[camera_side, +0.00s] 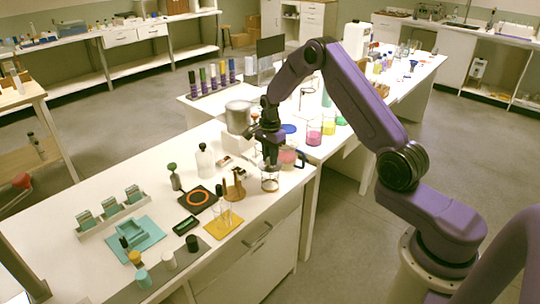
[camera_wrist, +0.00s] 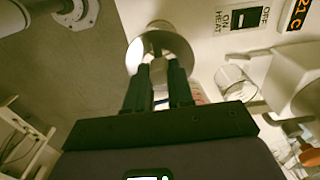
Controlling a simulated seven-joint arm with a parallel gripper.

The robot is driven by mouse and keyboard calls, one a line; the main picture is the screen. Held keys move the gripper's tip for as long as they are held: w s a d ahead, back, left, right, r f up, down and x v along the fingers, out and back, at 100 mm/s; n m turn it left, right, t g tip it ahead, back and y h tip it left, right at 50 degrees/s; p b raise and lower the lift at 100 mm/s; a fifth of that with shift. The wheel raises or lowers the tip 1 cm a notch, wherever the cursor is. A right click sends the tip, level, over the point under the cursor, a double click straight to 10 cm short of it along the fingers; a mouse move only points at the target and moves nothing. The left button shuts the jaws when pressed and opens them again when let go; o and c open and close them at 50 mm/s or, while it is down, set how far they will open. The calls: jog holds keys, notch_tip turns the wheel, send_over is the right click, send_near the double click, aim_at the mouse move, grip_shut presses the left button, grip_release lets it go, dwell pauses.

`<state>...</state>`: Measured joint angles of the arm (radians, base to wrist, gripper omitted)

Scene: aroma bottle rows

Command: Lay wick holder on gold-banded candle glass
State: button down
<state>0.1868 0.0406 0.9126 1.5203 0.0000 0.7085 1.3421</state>
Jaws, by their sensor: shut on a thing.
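My gripper (camera_side: 268,158) points down over a small clear glass (camera_side: 270,183) with a brownish-gold band, near the right edge of the white bench. In the wrist view my gripper (camera_wrist: 158,72) has its two dark fingers close together, with a narrow gap, in front of a round, shiny rim (camera_wrist: 134,52). The thing between the fingertips is small and mostly hidden, and I take it to be the wick holder. I cannot tell whether it touches the glass.
A pink-filled beaker (camera_side: 288,158) stands just right of the glass. A wooden stand (camera_side: 235,188), a yellow mat (camera_side: 224,225) and a black pad with an orange ring (camera_side: 197,199) lie to the left. The bench's front edge is close.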

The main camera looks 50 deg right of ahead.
jog(key=shift+f, duration=0.95)
dwell(1.3)
jog(key=c, duration=0.5)
grip_release()
jog(key=shift+r, duration=3.5)
